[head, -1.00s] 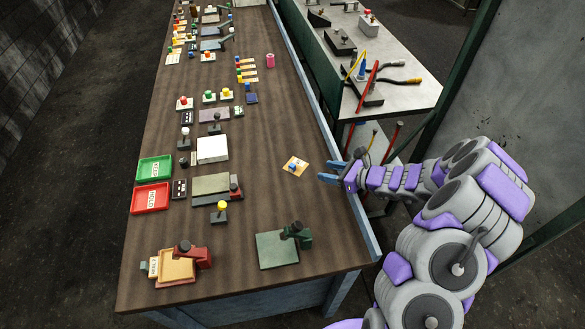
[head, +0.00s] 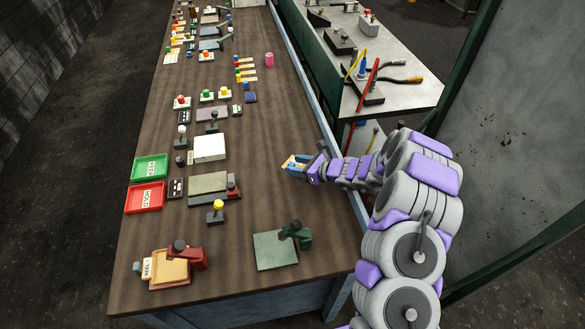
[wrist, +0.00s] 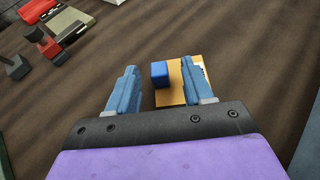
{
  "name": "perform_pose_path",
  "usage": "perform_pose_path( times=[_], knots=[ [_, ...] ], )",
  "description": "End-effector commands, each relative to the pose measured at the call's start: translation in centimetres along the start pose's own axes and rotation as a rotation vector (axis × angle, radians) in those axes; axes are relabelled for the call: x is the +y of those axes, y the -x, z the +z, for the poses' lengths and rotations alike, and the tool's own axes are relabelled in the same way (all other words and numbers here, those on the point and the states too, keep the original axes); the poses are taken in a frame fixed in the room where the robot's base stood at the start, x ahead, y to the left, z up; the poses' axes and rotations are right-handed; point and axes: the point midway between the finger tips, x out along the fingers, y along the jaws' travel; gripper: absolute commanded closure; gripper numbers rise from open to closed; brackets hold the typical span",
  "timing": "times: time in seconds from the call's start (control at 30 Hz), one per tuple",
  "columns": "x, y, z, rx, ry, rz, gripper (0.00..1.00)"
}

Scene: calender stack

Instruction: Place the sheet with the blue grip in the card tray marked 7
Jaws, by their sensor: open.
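The sheet (wrist: 174,96) is a small tan card with a blue block grip (wrist: 160,75) standing on it. It lies on the brown table. My gripper (wrist: 158,68) is open, with one blue finger on each side of the grip in the wrist view. The right finger overlaps the card in that view, near a white printed patch. I cannot tell whether either finger touches the grip. In the head view my gripper (head: 293,166) is low over the card and partly hides it. I cannot make out a tray marked 7.
A green tray (head: 150,167) and a red tray (head: 144,197) stand at the left edge. A tan tray with a red clamp (head: 170,272) and a green plate (head: 276,251) are at the near end. Several small items line the far left. The table's middle is clear.

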Motion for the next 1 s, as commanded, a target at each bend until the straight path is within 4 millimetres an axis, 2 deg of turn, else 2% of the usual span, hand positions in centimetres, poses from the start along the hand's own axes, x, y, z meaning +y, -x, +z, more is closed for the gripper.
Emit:
perform_pose_path(
  times=[0.27,0.8,1.0],
  knots=[
    [0.03,-0.44,0.05,-0.001,-0.002,0.000,0.49],
    [0.05,-0.42,-0.01,0.000,-0.002,0.000,0.99],
    [0.05,-0.42,-0.01,0.000,-0.002,0.000,1.00]
  ],
)
